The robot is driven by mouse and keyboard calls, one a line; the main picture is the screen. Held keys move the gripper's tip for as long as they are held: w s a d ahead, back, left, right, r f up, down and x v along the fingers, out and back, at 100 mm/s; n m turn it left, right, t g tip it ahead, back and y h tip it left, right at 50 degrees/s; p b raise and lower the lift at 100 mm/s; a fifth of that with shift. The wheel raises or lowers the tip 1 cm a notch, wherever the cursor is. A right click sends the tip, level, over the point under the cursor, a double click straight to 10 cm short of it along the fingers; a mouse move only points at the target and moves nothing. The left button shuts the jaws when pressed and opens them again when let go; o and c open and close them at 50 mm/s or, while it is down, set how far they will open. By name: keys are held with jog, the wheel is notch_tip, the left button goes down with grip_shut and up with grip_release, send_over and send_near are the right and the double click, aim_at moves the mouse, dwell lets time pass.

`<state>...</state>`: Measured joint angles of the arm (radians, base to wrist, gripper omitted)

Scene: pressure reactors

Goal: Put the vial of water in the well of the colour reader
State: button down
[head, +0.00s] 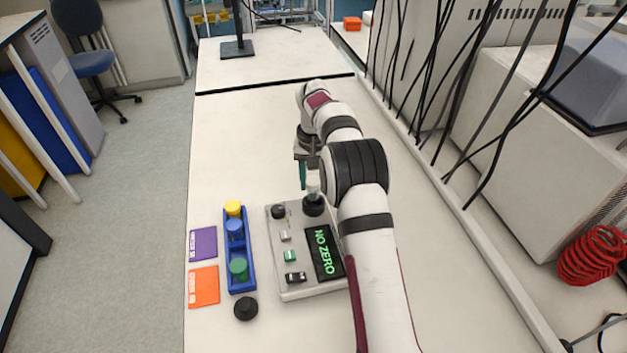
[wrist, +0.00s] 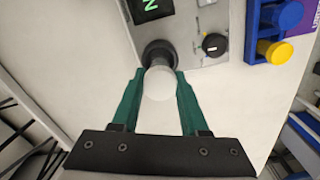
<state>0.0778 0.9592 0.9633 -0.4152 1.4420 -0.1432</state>
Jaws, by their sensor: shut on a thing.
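The vial of water (wrist: 159,84), with a pale round top, is between the green fingers of my gripper (wrist: 159,78). In the head view the pale vial (head: 313,182) shows beside the gripper (head: 304,174), partly hidden by my arm. The colour reader (head: 280,265) is a grey box with buttons and a green-lit screen reading "NO ZERO". Its black round well (head: 313,206) is directly below the vial; in the wrist view the well (wrist: 158,50) shows just beyond the vial's top. I cannot tell whether the vial's lower end is inside the well.
A blue rack (head: 241,281) left of the reader holds vials with yellow, blue and green caps. A black round cap (head: 246,308) lies in front of it. Purple (head: 203,244) and orange (head: 204,286) cards lie at the table's left edge.

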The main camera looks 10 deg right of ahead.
aim_at(313, 193)
jog(key=shift+f, duration=1.65)
jog(key=shift+f, duration=0.35)
grip_release()
jog(key=shift+r, duration=3.55)
